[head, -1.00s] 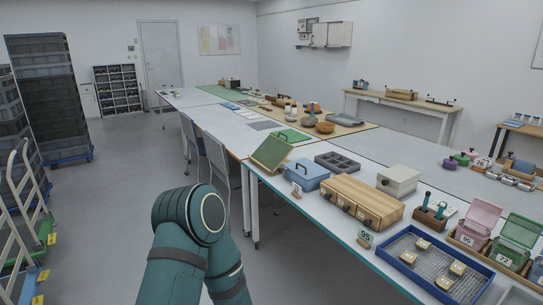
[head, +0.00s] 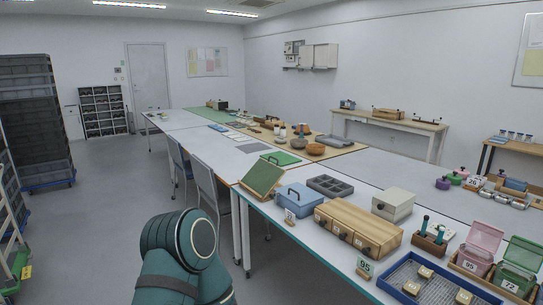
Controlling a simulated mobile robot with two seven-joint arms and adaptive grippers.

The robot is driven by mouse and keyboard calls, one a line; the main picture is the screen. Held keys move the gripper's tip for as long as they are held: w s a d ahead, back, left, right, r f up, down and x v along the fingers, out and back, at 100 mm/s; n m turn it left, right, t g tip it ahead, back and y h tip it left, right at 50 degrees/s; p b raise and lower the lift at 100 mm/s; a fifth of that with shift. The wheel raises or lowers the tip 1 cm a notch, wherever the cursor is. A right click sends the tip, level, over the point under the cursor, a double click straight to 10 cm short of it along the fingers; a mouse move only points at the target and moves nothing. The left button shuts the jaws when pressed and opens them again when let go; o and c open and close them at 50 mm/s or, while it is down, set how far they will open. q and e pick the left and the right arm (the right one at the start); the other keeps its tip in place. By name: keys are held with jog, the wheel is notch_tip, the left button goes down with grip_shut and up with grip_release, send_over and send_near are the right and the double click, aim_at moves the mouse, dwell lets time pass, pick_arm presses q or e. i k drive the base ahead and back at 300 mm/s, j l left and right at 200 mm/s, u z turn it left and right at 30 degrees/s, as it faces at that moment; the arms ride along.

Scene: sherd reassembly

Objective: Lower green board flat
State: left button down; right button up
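A green board (head: 262,178) with a wooden edge stands tilted at the left end of the near table, beside a blue case with a dark handle (head: 299,198). Its green face slopes up, and its lower support is hard to make out. A flat green piece with a dark handle (head: 281,158) lies just behind it. Neither of my grippers is in view; only part of one of my arms shows at the bottom, well in front of the board.
A wooden drawer box (head: 357,228), a grey compartment tray (head: 336,187) and a white box (head: 393,204) crowd the table right of the board. A blue tray (head: 385,284) lies nearer. Chairs (head: 212,188) stand along the left side. Floor at left is open.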

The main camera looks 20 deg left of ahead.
aim_at(263, 178)
jog(key=i+j, duration=0.25)
jog(key=i+j+z, duration=0.1)
jog(key=i+j, duration=0.15)
jog(key=j, duration=0.2)
jog(key=i+j, duration=0.2)
jog(key=j, duration=0.15)
jog(key=i+j+z, duration=0.1)
jog(key=i+j, duration=0.35)
jog(key=j, duration=0.3)
jog(key=l+z, duration=0.05)
